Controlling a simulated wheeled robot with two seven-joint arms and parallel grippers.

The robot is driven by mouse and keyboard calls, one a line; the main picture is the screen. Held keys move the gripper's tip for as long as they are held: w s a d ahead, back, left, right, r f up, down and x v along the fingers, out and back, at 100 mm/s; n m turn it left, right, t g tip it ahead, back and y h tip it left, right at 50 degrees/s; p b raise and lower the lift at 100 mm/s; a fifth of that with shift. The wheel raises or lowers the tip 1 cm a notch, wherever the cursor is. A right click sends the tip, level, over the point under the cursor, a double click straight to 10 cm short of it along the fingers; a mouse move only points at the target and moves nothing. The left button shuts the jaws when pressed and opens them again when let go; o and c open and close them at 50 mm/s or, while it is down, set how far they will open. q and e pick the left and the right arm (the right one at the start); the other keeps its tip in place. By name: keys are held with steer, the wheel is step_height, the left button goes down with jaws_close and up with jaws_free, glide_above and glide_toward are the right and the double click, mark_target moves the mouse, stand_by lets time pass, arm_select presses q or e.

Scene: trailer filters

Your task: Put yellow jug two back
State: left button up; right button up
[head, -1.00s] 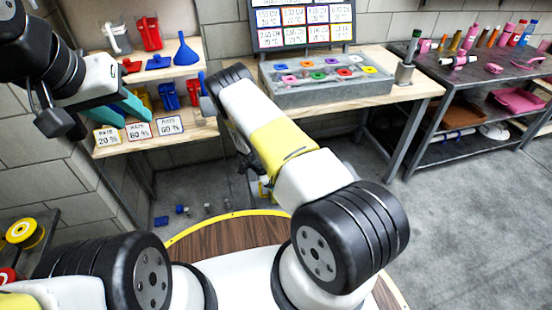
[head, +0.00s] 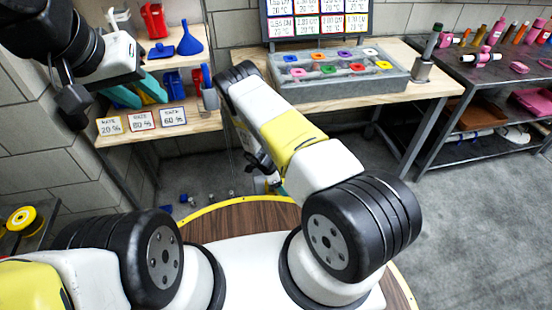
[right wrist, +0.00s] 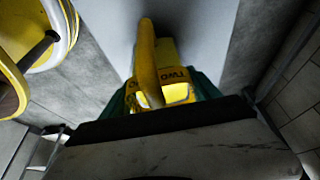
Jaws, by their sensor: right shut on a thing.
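The yellow jug (right wrist: 178,88) shows in the right wrist view, with TWO on its label and its yellow handle toward the camera. My right gripper (right wrist: 163,100), with green fingers partly hidden behind the jug and the dark hand edge, is shut on it. In the head view my right arm reaches forward and down, and its hand is mostly hidden behind the arm, low in front of the bench. My left gripper (head: 136,93), with teal fingers apart, is open at upper left, in front of the shelf.
A wooden shelf (head: 205,122) carries label cards, blue and red jugs and a blue funnel (head: 190,40). A bench with a grey tray (head: 335,88) stands to its right. A dark table (head: 470,78) with several bottles is far right. Small items lie on the floor below the shelf.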

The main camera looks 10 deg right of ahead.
steer(key=o, duration=2)
steer(key=shift+f, duration=0.1)
steer(key=v, duration=1.1)
steer(key=shift+r, duration=0.4)
step_height(320, 180, up, 34)
steer(key=s+n+t+y, duration=0.2)
steer(key=n+y, duration=0.3)
steer(key=n, duration=0.2)
steer(key=s+d+r+n+t, duration=0.1)
steer(key=s+r+n, duration=0.2)
steer(key=s+r, duration=0.3)
steer(key=s+d+r+n+t+y, duration=0.1)
steer(key=s+r+n, duration=0.3)
steer(key=s+r, duration=0.2)
steer(key=s+d+r+n+t, duration=0.1)
steer(key=s+r+n+t, duration=0.1)
steer(key=s+r+n, duration=0.2)
steer(key=shift+s+r+y, duration=0.15)
steer(key=shift+s+r, duration=0.35)
steer(key=shift+s, duration=0.55)
steer(key=shift+s+r+y, duration=0.1)
steer(key=shift+s+r, duration=0.4)
steer(key=shift+s, duration=0.5)
steer(key=shift+s+r+y, duration=0.15)
steer(key=shift+s+r, duration=0.35)
steer(key=shift+s, duration=0.55)
